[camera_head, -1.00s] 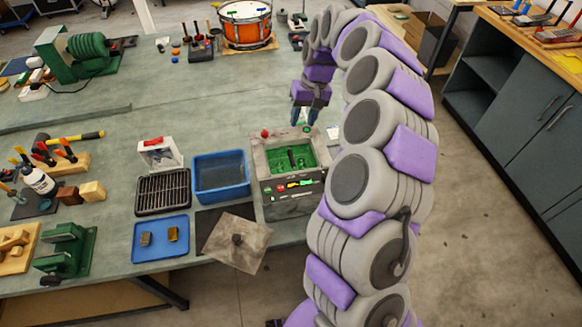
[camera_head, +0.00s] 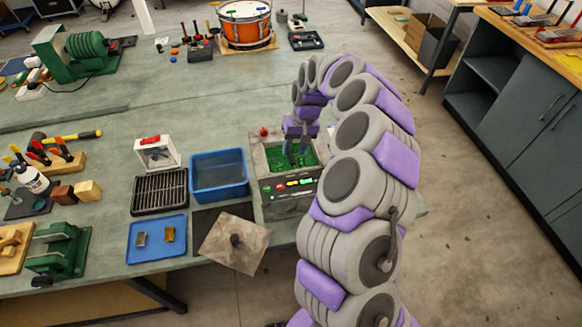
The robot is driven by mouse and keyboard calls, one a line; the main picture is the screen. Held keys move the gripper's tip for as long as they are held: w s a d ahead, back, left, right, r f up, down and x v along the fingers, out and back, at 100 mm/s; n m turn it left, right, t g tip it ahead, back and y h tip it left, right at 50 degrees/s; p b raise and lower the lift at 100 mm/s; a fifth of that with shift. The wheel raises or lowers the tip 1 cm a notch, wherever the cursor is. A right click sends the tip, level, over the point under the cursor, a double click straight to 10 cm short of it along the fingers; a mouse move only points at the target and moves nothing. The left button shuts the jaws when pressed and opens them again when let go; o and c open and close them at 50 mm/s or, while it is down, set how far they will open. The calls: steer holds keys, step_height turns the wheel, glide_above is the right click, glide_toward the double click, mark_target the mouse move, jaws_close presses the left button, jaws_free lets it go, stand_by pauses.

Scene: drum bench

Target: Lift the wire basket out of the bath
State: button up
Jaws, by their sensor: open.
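The bath is a grey box (camera_head: 290,206) with a control panel of coloured buttons on its front and green liquid (camera_head: 273,158) inside. It stands on the bench in the middle of the picture. My gripper (camera_head: 297,158) is open and points down over the bath, with its fingertips at or inside the opening. The wire basket sits in the bath, but my fingers hide most of it now. I cannot tell whether the fingers touch its handle.
A blue tub (camera_head: 219,176) stands just left of the bath, with a black rack (camera_head: 159,193) beyond it. A square plate with a knob (camera_head: 234,245) lies at the bench's front edge. A blue tray (camera_head: 157,240) holds two small blocks. An orange drum (camera_head: 245,25) stands behind.

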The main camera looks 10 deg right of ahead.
mark_target(292, 156)
steer(key=f, duration=0.1)
steer(key=f+b, duration=0.1)
steer(key=f, duration=0.1)
steer(key=a+f, duration=0.1)
steer(key=shift+s+a+f, duration=0.1)
steer(key=shift+s+f, duration=0.15)
steer(key=shift+f, duration=0.05)
steer(key=shift+r, duration=0.1)
steer(key=shift+c, duration=0.2)
jaws_close()
